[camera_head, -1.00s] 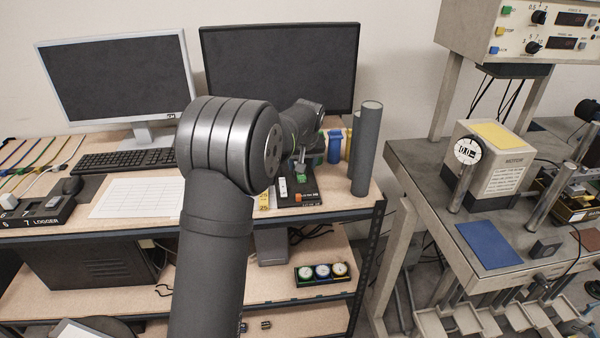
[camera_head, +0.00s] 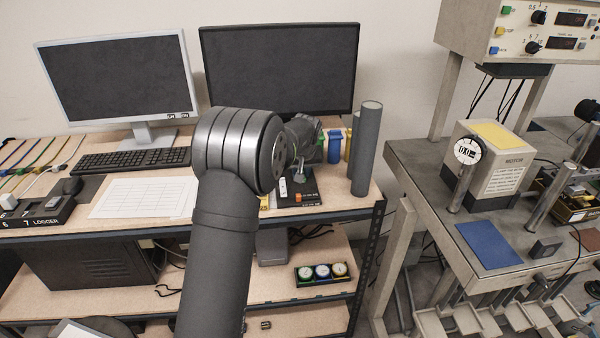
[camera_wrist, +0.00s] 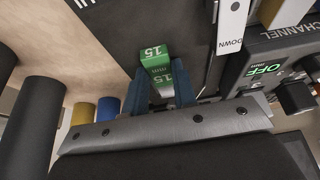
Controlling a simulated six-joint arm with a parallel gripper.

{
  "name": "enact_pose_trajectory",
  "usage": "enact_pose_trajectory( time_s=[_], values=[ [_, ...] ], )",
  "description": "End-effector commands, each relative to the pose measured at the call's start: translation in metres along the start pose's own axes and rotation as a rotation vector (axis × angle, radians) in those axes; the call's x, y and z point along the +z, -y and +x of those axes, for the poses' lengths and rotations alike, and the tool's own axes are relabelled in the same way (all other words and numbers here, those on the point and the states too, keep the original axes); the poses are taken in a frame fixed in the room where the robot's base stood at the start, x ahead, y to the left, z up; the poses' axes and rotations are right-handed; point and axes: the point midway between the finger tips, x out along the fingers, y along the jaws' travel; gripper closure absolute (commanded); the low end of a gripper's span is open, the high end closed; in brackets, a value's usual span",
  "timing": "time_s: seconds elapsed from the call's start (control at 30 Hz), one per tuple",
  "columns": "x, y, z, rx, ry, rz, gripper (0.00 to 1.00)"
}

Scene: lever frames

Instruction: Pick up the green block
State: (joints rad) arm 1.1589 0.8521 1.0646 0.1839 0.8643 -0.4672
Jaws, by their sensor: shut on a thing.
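The green block (camera_wrist: 155,66) is green and white with "15 mm" printed on it. In the wrist view it sits between the two dark blue fingers of my gripper (camera_wrist: 160,92), which is shut on it. The fingers hide part of its sides. In the head view my gripper is mostly hidden behind my own arm, near the dark panel, and I cannot make out the block there. I cannot tell how far the block is from the surface under it.
A dark panel (camera_head: 312,188) has an orange part and a white switch (camera_head: 283,188). A tall grey cylinder (camera_head: 367,150) and a blue cylinder (camera_head: 335,147) stand close by on the right. Two monitors stand behind. In the wrist view a white lever marked DOWN (camera_wrist: 230,25) is close.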

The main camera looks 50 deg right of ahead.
Motion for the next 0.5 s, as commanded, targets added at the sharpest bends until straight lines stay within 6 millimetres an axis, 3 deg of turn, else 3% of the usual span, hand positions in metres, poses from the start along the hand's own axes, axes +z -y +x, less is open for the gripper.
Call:
enact_pose_trajectory(
  time_s=[0.37, 0.5],
  values=[
    [-0.005, 0.0, -0.014, -0.001, -0.001, 0.0, 1.0],
    [0.011, -0.001, -0.019, 0.0, 0.0, 0.0, 1.0]
  ],
)
